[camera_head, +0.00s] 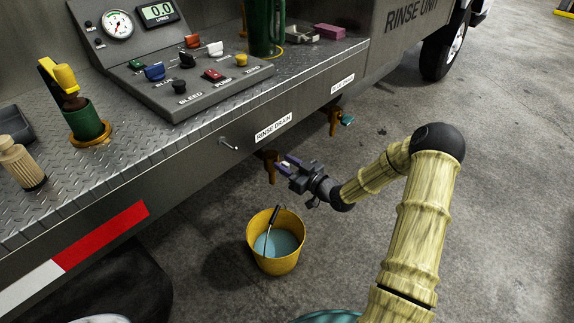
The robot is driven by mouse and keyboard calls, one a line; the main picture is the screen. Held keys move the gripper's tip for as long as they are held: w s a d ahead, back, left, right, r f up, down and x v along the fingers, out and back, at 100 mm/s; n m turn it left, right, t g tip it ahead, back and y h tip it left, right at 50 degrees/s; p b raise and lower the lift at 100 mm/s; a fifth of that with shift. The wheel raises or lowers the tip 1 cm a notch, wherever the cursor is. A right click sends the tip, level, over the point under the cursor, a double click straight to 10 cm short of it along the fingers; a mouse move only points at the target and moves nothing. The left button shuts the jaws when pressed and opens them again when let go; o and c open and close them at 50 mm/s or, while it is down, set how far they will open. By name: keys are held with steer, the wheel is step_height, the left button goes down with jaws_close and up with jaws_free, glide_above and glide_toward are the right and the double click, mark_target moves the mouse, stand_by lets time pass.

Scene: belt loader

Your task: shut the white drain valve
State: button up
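A brown tap (270,168) hangs under the truck bed's edge, below a label (273,128) reading RINSE DRAIN. A small pale bit (285,164) shows beside it, perhaps the white valve's handle; my gripper partly hides it. My gripper (287,162) is at this tap, its two purplish fingers pointing left towards it with a small gap between them. I cannot tell whether they touch or grip the handle. Which way the handle is turned is not clear.
A second brown tap (334,124) with a teal handle (347,120) is further right under the edge. A yellow bucket (262,255) with bluish liquid and a dark-handled tool stands on the floor below. A metal hook (228,145) sticks out left of the near tap. Floor to the right is clear.

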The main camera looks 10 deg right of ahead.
jaws_close()
steer(key=shift+s, duration=0.1)
